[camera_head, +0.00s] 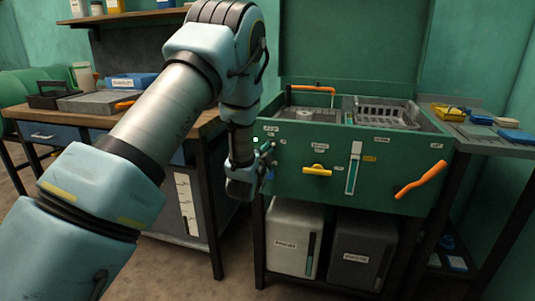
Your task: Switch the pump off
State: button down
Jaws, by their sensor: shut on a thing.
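A green washer cabinet (380,188) with a raised lid stands right of centre on a dark frame. My gripper (266,161) is at the left end of its front panel, with my arm reaching in from the lower left. It is shut on a small part there, mostly hidden by the fingers. This seems to be the pump switch, but its position and label cannot be read. To its right on the panel are a yellow handle (317,170), a vertical gauge strip (353,168) and an orange lever (421,180) slanting up to the right.
An orange spout (312,87) and a grey basket (387,113) are in the cabinet's top. Two containers, light (293,237) and dark (360,252), stand beneath. A workbench (205,130) is at left, and a side table (495,140) with coloured items is at right.

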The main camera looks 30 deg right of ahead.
jog(key=n+b, duration=0.9)
jog(key=n, duration=0.2)
jog(key=shift+f+n, duration=0.1)
jog(key=shift+n, duration=0.3)
dwell(0.4)
jog(key=c, duration=0.9)
grip_release()
jog(key=b+v, duration=0.1)
jog(key=v, duration=0.9)
jog(key=shift+s+a, duration=0.25)
jog(key=shift+s, duration=0.05)
jog(key=shift+a, duration=0.1)
